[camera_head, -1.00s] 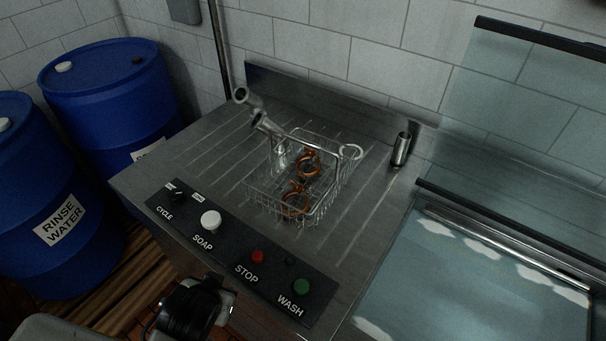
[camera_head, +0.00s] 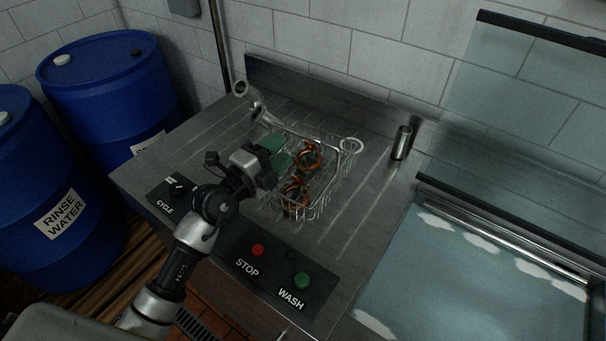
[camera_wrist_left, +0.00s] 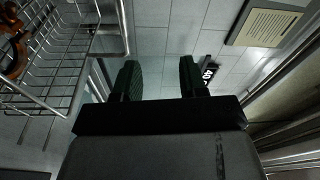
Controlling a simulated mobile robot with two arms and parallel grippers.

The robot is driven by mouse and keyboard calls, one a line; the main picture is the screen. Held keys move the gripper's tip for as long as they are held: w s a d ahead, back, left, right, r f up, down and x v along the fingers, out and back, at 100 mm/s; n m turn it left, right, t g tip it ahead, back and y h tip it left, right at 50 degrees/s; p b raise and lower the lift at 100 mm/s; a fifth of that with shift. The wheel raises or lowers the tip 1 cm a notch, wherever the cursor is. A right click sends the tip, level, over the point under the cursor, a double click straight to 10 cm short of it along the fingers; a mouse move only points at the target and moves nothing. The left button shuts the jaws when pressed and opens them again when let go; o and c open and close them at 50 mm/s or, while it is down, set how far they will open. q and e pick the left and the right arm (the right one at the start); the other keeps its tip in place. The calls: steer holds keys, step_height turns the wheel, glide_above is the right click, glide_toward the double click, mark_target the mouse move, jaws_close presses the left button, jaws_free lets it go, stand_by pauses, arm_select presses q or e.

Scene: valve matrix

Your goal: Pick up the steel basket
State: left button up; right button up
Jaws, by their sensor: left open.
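The steel basket (camera_head: 331,190) is a wire basket on the steel counter, holding orange-brown ring-shaped parts (camera_head: 296,193). A raised bar handle (camera_head: 312,138) spans its top. My left gripper (camera_head: 282,152) has green fingertips and is at the basket's left side, beside the handle's left part; the head view does not show whether they touch. In the left wrist view the two fingers (camera_wrist_left: 160,82) stand apart with nothing between them, and the basket wires (camera_wrist_left: 50,70) show to their left. My right gripper is not in view.
A control panel (camera_head: 226,262) with red STOP (camera_head: 258,250) and green WASH (camera_head: 302,279) buttons lies along the counter's front. A steel cylinder (camera_head: 401,142) stands at right. Blue barrels (camera_head: 105,90) stand left. A glass-fronted unit (camera_head: 480,270) is at right.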

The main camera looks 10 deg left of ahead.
mark_target(305, 137)
arm_select(q)
steer(key=w+d+f, duration=0.1)
steer(key=w, duration=0.2)
steer(key=w+d+f+g+y+p, duration=0.1)
steer(key=w+f, duration=0.1)
steer(key=w, duration=0.2)
steer(key=w+d+f+m+g+y+p, duration=0.1)
steer(key=w, duration=0.3)
steer(key=shift+w+d+f, duration=0.15)
steer(key=shift+d+f, duration=0.05)
steer(key=shift+f, duration=0.2)
steer(key=shift+w+d+f, duration=0.1)
steer(key=shift+w+d, duration=0.05)
steer(key=shift+w, duration=0.1)
steer(key=shift+s, duration=0.1)
steer(key=shift+c, duration=0.2)
jaws_close()
stand_by(0.5)
